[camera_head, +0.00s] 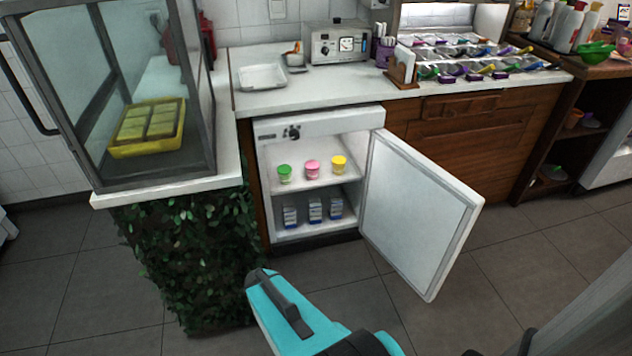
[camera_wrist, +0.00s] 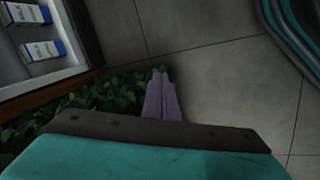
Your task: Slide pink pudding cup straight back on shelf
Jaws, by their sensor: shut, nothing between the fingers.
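The pink pudding cup (camera_head: 312,170) stands upright on the upper shelf (camera_head: 325,187) of the small open fridge. It is between a green-lidded cup (camera_head: 285,173) on its left and a yellow cup (camera_head: 339,165) on its right, with small gaps. My gripper's fingers (camera_wrist: 160,96) are together and empty in the wrist view, pointing over the floor and leaves. My teal arm shows low in the head view, in front of and below the fridge, well apart from the cups. The fingertips are not clear there. The pink cup is not in the wrist view.
The fridge door (camera_head: 418,215) stands wide open to the right. Several cartons (camera_head: 315,210) stand on the lower level; two cartons show in the wrist view (camera_wrist: 42,50). A leafy panel (camera_head: 190,255) under the glass case stands left of the fridge. The floor before the fridge is free.

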